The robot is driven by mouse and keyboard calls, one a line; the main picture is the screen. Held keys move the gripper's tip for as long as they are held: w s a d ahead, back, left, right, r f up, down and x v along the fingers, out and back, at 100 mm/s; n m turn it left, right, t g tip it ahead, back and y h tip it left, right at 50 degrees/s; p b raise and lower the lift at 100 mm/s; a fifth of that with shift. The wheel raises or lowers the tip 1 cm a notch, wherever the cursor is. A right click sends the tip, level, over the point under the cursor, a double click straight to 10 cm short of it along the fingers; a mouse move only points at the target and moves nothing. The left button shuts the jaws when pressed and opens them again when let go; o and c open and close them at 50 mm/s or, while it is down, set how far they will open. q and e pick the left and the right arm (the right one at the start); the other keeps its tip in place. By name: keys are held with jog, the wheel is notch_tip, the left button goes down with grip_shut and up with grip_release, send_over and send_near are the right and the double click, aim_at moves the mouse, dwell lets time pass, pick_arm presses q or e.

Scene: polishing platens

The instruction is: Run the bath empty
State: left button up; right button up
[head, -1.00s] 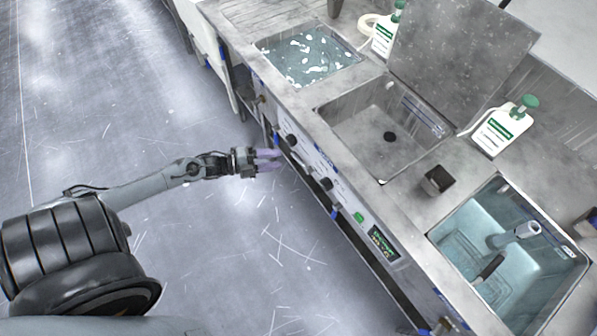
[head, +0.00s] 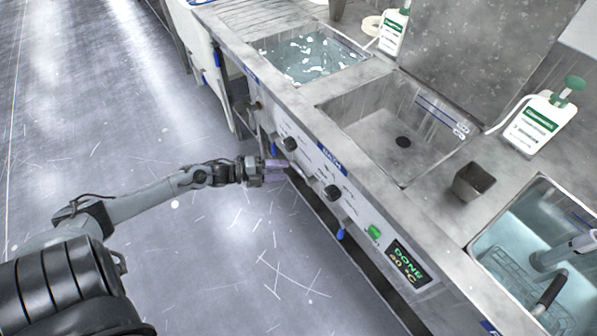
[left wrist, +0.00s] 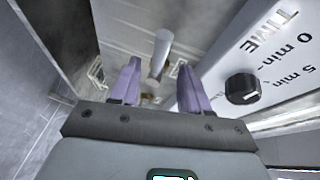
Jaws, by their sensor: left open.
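A bath with clear, bluish water (head: 520,250) stands at the right; a wire rack and a dark-handled grey tool show in it. A display (head: 408,264) on the front panel reads DONE, 40 °C. A blue lever (head: 341,234) hangs below the panel. My left gripper (head: 284,169) is in front of the counter, at the panel's lower left. In the left wrist view its purple fingers (left wrist: 154,84) are open. A pale grey cylinder (left wrist: 160,54) shows between and beyond them, apart from both; I cannot tell what it belongs to. My right gripper is out of view.
A knob (left wrist: 242,88) marked TIME is right of the fingers; the panel has another knob (head: 332,192) and a green button (head: 374,231). An empty sink (head: 370,130) and a tank with foam-flecked water (head: 310,55) share the counter. The floor at left is clear.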

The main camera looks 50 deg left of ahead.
aim_at(299, 167)
pick_arm(q)
jog(key=b+x, duration=0.2)
jog(key=x, duration=0.4)
jog(key=shift+w+d, duration=0.15)
jog(key=shift+w, duration=0.15)
grip_shut()
